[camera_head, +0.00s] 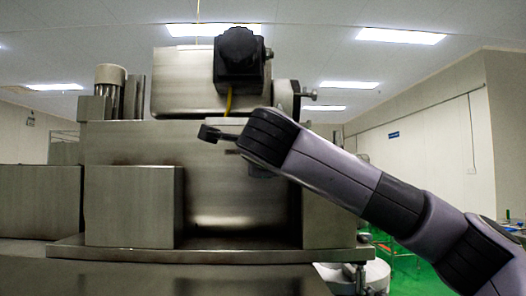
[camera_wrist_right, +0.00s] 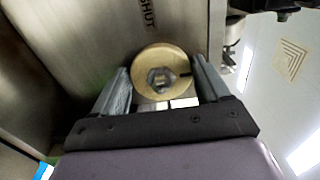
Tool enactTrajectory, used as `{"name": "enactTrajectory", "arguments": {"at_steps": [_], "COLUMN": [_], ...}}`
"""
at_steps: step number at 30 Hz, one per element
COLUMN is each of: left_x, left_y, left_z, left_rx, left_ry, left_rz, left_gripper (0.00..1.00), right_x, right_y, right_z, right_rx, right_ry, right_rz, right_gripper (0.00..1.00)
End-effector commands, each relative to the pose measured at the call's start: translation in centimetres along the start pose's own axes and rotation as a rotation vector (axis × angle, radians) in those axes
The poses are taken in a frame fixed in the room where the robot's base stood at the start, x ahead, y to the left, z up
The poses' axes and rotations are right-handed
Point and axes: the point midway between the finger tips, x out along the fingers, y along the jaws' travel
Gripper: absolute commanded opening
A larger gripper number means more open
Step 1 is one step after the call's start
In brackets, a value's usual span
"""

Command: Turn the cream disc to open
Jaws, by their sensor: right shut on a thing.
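The cream disc (camera_wrist_right: 148,58) sits on the steel front of the machine in the right wrist view. It is round and tan, with a grey hex bolt at its centre and a short dark mark on its right side. My right gripper (camera_wrist_right: 163,82) has one finger on each side of the disc and is shut on it. In the head view my right gripper (camera_head: 212,135) reaches in from the right to the machine's front; I cannot make out the disc there. My left gripper is not in view.
The word SHUT (camera_wrist_right: 147,14) is printed on the steel above the disc. In the head view the steel machine (camera_head: 135,143) fills the middle, with a black block (camera_head: 240,60) above my gripper. A steel box (camera_head: 134,207) stands at its lower front.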

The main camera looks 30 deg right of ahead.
Motion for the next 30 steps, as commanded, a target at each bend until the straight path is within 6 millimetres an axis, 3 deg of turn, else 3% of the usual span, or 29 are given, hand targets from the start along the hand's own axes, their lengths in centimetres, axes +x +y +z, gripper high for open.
{"name": "enactTrajectory", "arguments": {"at_steps": [16,17,19,30], "left_x": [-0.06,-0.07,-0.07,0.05], "left_y": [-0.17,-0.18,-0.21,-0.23], "left_z": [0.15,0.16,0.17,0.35], "left_rx": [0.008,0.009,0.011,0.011], "left_ry": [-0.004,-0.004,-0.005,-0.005], "left_rz": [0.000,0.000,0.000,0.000], "left_gripper": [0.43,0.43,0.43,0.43], "right_x": [-0.04,-0.04,-0.04,-0.64], "right_y": [0.01,0.01,0.01,0.07], "right_z": [0.08,0.08,0.08,0.07], "right_rx": [-0.029,-0.029,-0.029,-0.025], "right_ry": [-0.002,-0.002,-0.002,-0.002], "right_rz": [-0.001,-0.001,-0.001,-0.001], "right_gripper": [0.45,0.79,0.99,0.99]}}
